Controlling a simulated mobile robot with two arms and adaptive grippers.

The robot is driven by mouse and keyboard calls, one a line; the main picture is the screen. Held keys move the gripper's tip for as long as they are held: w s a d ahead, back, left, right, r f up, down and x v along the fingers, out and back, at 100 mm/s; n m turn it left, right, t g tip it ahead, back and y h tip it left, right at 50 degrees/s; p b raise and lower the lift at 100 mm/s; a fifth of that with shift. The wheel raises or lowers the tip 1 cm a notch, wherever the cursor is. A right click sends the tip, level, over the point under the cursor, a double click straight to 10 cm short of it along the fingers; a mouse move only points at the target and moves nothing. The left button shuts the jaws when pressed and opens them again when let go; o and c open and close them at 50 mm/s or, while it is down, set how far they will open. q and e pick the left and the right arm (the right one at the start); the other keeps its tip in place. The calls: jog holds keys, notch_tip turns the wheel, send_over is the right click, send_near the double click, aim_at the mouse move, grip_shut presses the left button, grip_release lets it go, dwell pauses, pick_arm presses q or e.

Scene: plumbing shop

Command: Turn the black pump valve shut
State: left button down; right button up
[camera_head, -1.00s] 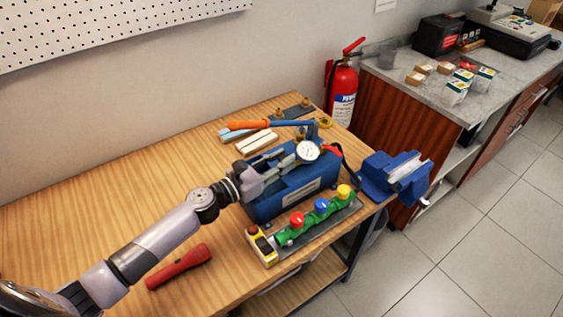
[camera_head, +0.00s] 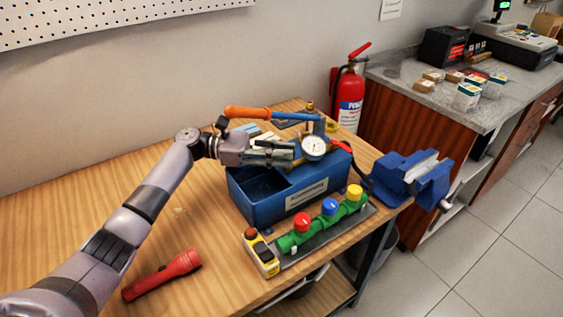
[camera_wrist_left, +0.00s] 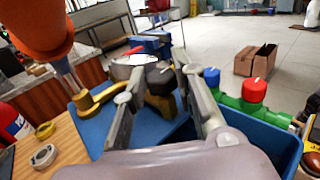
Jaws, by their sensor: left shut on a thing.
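The blue test pump (camera_head: 290,203) stands on the wooden bench, with an orange-handled lever (camera_head: 248,112) and a round white gauge (camera_head: 314,146). My left gripper (camera_head: 290,153) reaches over the pump's open tank from the left, its fingers beside the gauge. In the left wrist view, the black pump valve (camera_wrist_left: 160,76), a knob with a white mark, sits between the fingertips of my left gripper (camera_wrist_left: 160,72). The gripper is shut on the valve. In the head view the fingers hide the valve. My right gripper is not in view.
A green manifold (camera_head: 325,222) with red, blue and yellow knobs lies in front of the pump, beside a yellow box (camera_head: 262,255). A red flashlight (camera_head: 162,275) lies front left. A blue vise (camera_head: 412,178) is at the bench's right end. The left bench is clear.

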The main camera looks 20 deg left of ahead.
pick_arm(q)
jog(key=shift+w+r+m+g+b, duration=0.1)
jog(key=shift+m+g+b, duration=0.25)
jog(key=shift+g, duration=0.25)
jog(key=c, duration=1.3)
grip_release()
jog(key=shift+c, duration=0.2)
jog(key=shift+a, duration=0.1)
jog(key=a, duration=0.4)
jog(key=s+a, duration=0.1)
jog(key=a, duration=0.6)
jog(key=shift+s+a, duration=0.15)
jog(key=shift+a, duration=0.25)
